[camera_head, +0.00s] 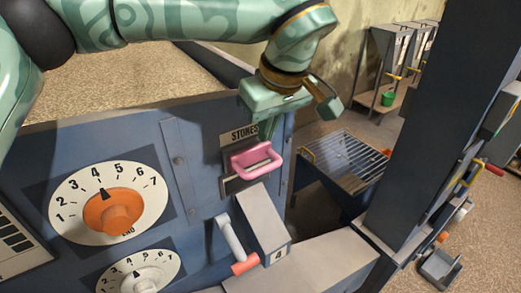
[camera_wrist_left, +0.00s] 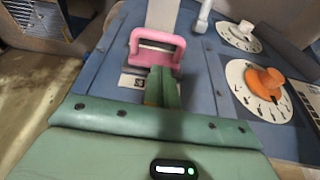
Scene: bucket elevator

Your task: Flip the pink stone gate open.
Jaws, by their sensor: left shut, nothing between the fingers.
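The pink stone gate handle (camera_head: 257,160) is a pink loop on the blue panel under a "STONES" label (camera_head: 243,135). It also shows in the left wrist view (camera_wrist_left: 157,49). My left gripper (camera_head: 268,129) is shut and empty, with its green fingers just above the pink handle in the head view. In the left wrist view, the fingertips (camera_wrist_left: 162,72) overlap the handle's near edge; whether they touch it I cannot tell. My right gripper is in neither view.
An orange dial (camera_head: 113,211) is on the panel at left. A lever with a red grip (camera_head: 245,264) and a grey chute marked 4 (camera_head: 264,220) sit below the handle. A metal grate (camera_head: 345,160) and a dark post (camera_head: 422,110) stand to the right.

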